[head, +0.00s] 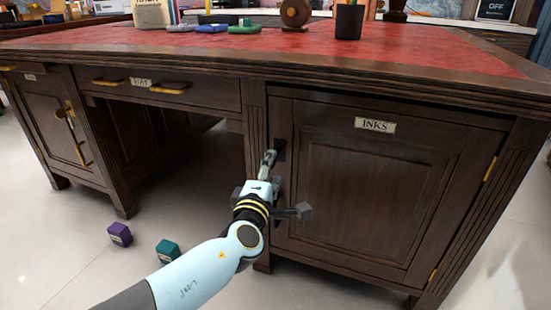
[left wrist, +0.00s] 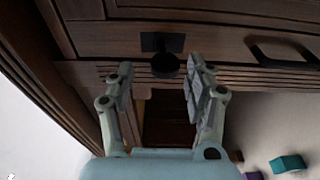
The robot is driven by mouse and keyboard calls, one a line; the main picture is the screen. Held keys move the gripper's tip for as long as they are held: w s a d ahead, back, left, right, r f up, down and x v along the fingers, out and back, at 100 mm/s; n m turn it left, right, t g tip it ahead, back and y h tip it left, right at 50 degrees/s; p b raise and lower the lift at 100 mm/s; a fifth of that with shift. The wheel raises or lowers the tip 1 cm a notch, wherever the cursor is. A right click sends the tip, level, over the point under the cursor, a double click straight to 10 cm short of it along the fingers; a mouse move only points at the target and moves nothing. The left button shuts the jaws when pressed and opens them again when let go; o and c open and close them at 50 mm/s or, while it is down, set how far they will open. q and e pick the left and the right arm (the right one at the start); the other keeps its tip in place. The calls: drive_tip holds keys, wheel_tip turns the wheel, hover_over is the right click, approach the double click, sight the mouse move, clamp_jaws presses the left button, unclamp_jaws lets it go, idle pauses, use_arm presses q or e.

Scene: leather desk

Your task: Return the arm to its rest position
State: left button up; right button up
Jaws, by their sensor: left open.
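My left arm (head: 215,262) reaches in from the lower left in the head view. Its gripper (head: 269,160) is in front of the left edge of the closed INKS cabinet door (head: 372,190). In the left wrist view my left gripper (left wrist: 160,78) is open, with its two fingers apart. A dark round knob (left wrist: 165,65) on a square plate lies at the fingertips, between them in the picture. Nothing shows clamped, and I cannot tell whether a finger touches the knob. My right gripper does not show.
The wooden desk has a red leather top (head: 385,48) holding a black cup (head: 349,20) and several small items. A drawer (head: 160,85) with gold handles is at left. A purple block (head: 120,234) and a teal block (head: 167,250) lie on the pale floor, which is mostly clear.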

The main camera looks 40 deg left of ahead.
use_arm(q)
drive_tip(key=v, duration=0.4)
drive_tip(key=shift+s+d, duration=0.15)
drive_tip(key=shift+s, duration=0.25)
